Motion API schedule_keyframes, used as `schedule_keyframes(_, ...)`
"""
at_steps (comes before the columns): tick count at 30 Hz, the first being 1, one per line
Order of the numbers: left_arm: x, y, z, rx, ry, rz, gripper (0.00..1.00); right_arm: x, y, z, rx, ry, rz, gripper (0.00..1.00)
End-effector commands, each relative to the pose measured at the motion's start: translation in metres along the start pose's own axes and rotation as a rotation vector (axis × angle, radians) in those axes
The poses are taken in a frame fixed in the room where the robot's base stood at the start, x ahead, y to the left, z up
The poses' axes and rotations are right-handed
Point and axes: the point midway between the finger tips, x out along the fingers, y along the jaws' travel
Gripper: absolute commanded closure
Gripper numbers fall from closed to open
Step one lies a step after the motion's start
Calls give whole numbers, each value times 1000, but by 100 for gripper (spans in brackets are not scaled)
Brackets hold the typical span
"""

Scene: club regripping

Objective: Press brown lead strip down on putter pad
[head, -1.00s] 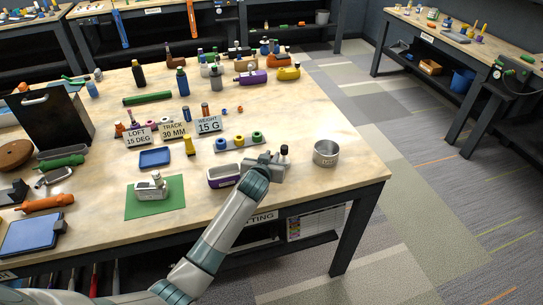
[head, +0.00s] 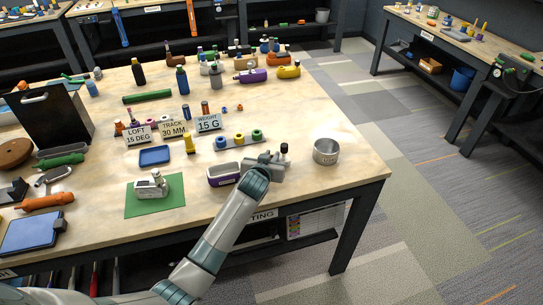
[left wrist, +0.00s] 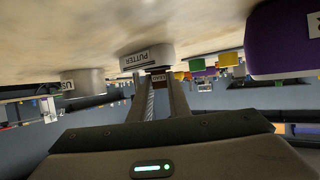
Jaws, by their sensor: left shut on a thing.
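The putter pad (left wrist: 147,57) is a pale grey block with a PUTTER label, seen in the left wrist view, where the table appears at the top. In the head view the grey pad (head: 277,172) lies near the table's front edge, partly hidden by my left gripper (head: 264,162). The brown lead strip (left wrist: 158,76), with a small LEAD label, is between my left fingertips (left wrist: 160,82), which are shut on it. It appears right at the pad; I cannot tell whether it touches. The strip is hidden in the head view. My right gripper is not in view.
A metal cup (head: 326,151) stands to the right. A rail with coloured pieces (head: 239,141) lies behind.

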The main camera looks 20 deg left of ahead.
Motion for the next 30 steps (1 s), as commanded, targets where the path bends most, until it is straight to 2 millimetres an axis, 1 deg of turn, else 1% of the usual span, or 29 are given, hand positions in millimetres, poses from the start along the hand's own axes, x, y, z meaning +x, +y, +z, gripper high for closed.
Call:
schedule_keyframes(2,1,0,2,0,-1,0,100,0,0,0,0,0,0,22)
schedule_keyframes(3,1,0,2,0,0,0,79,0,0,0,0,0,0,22)
schedule_keyframes(5,1,0,2,0,0,0,65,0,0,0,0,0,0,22)
schedule_keyframes(6,1,0,2,0,0,0,62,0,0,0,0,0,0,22)
schedule_keyframes(16,0,0,1,0,1,0,62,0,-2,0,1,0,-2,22)
schedule_keyframes(20,-4,0,2,0,1,1,62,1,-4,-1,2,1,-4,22)
schedule_keyframes(26,-20,0,2,0,2,1,62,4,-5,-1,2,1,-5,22)
schedule_keyframes(30,-37,0,2,-2,2,1,62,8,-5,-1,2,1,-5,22)
